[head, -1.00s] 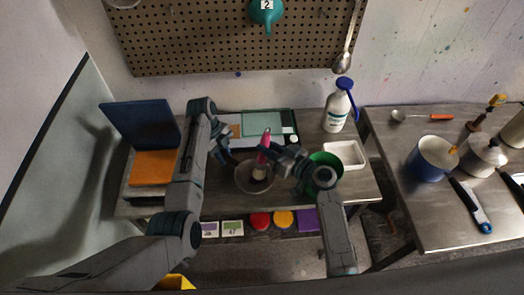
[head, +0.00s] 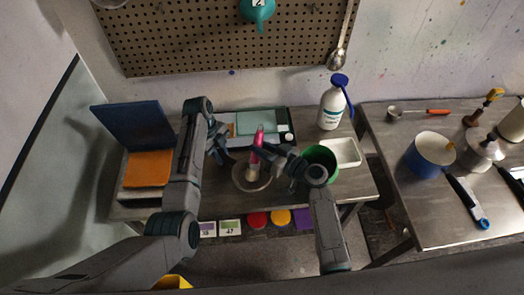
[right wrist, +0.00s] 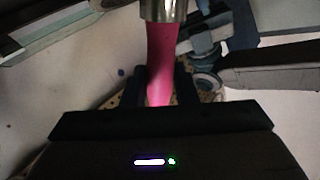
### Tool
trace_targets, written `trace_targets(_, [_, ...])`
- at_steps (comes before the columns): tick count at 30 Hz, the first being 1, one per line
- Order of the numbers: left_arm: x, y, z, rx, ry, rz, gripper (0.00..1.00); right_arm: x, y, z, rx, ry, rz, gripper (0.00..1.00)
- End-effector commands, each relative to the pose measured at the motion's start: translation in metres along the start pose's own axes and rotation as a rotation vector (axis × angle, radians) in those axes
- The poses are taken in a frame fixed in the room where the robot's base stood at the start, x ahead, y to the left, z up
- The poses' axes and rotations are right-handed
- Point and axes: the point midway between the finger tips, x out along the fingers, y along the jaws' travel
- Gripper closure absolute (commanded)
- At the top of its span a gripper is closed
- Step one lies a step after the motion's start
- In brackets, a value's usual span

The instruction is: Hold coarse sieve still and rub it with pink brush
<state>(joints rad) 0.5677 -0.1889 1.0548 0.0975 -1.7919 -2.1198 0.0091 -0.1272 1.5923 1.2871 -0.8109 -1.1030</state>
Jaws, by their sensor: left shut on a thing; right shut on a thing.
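The coarse sieve (head: 240,182) is a round, pale-rimmed bowl shape on the middle of the left table. My left gripper (head: 231,160) is shut on the sieve at its upper left rim; the fingertips are small and dark here. My right gripper (head: 259,153) is shut on the pink brush (head: 259,136) above the sieve. The brush stands nearly upright, with its lower end inside the sieve's outline; I cannot tell whether its bristles touch the mesh. In the right wrist view the pink handle (right wrist: 162,58) runs between the dark fingers to a metal ferrule (right wrist: 163,10).
A green bucket (head: 318,153) and a white tub (head: 345,149) stand close on the right. A white bottle with a blue top (head: 331,108) is behind them. Orange (head: 147,169) and blue (head: 129,130) panels are at the left. A second table (head: 420,225) stands at right.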

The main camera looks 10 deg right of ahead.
Motion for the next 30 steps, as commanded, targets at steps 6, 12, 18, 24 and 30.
trace_targets(6, [0.0, 0.0, 0.0, -0.001, 0.0, 0.0, 0.96, -0.001, -0.015, 0.004, 0.003, 0.001, -0.002, 1.0])
trace_targets(12, [0.0, 0.0, 0.0, -0.001, -0.001, 0.001, 0.97, -0.002, -0.024, 0.004, 0.002, 0.003, -0.002, 1.0])
trace_targets(18, [0.0, 0.001, 0.001, -0.001, -0.001, 0.001, 0.97, -0.007, -0.015, 0.002, -0.001, 0.003, -0.002, 1.0])
trace_targets(24, [0.0, 0.001, 0.001, -0.001, -0.001, 0.001, 0.97, -0.014, -0.001, -0.002, 0.0, 0.005, -0.002, 1.0])
trace_targets(30, [0.0, 0.001, 0.001, -0.001, -0.001, 0.001, 0.97, -0.015, -0.002, -0.001, 0.002, 0.006, -0.002, 1.0])
